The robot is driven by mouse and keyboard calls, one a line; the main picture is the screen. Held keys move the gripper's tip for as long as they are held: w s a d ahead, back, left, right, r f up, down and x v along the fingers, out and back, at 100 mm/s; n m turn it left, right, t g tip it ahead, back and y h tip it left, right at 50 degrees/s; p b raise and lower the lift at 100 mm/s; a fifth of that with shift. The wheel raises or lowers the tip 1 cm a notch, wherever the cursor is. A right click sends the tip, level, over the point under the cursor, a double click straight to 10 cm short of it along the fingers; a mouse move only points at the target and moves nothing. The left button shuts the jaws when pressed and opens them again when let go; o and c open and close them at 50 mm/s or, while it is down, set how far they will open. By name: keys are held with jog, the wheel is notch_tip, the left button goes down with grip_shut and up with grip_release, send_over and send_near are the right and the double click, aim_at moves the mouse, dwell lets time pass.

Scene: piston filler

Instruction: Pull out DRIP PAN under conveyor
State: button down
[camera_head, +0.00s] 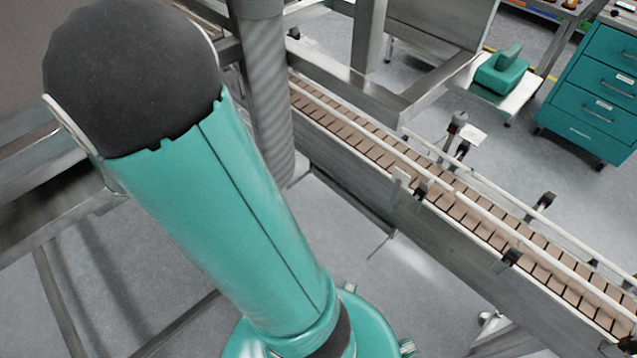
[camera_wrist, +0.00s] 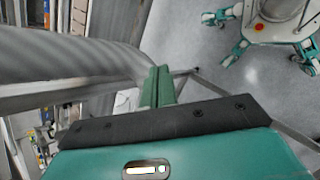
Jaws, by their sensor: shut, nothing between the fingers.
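The conveyor (camera_head: 460,203) with brown slats runs diagonally from upper middle to lower right in the head view. A dark, flat, thin-edged piece (camera_head: 350,205) shows low beneath its near side. I cannot tell whether it is the drip pan, and no other pan shows clearly. My gripper (camera_wrist: 157,86) is in the middle of the wrist view, with its green fingers together and nothing seen between them. It is beside a thick ribbed grey pipe (camera_wrist: 75,55). In the head view my arm hides the gripper.
A ribbed column (camera_head: 268,100) stands close to my arm. Steel frame bars (camera_head: 400,105) cross behind it. A teal drawer cabinet (camera_head: 597,95) stands at upper right. Grey floor (camera_head: 440,295) is open below the conveyor's near side.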

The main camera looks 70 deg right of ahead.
jog(key=s+d+f+n+g+h, duration=0.2)
jog(key=d+f+g+h, duration=0.1)
jog(key=d+f, duration=0.55)
jog(key=n+t+h, duration=0.1)
jog(key=n+h, duration=0.6)
jog(key=n, duration=0.3)
send_near(342, 191)
jog(key=shift+t, duration=0.3)
jog(key=x, duration=0.6)
jog(key=shift+s+d+r, duration=0.15)
jog(key=shift+d, duration=0.25)
jog(key=shift+s+d, duration=0.1)
jog(key=x, duration=0.9)
jog(key=shift+s+d, duration=0.15)
jog(key=shift+d, duration=0.15)
jog(key=shift+a, duration=0.1)
